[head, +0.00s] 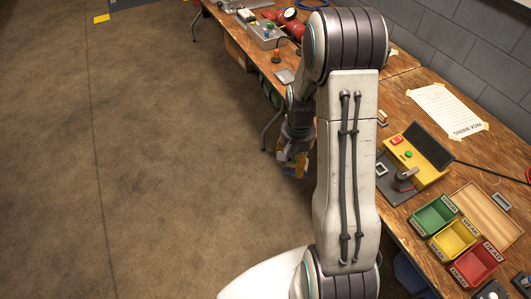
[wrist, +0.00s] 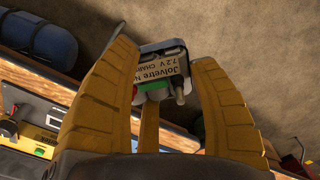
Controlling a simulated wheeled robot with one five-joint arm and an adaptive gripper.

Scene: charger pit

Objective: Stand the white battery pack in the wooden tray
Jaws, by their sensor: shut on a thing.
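In the head view, my gripper (head: 294,163) hangs over the floor beside the bench's front edge, left of my arm; the pack is too small there to make out clearly. The light wooden tray (head: 482,212) lies on the bench at the right, behind the coloured bins and well away from my gripper. I cannot see a pack in it.
Green (head: 434,215), yellow (head: 454,240) and red (head: 477,264) bins stand in a row on the bench. A yellow tester (head: 411,154) with a red switch stands beyond them. A paper sheet (head: 447,110) is taped behind. The floor (head: 170,170) at left is clear.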

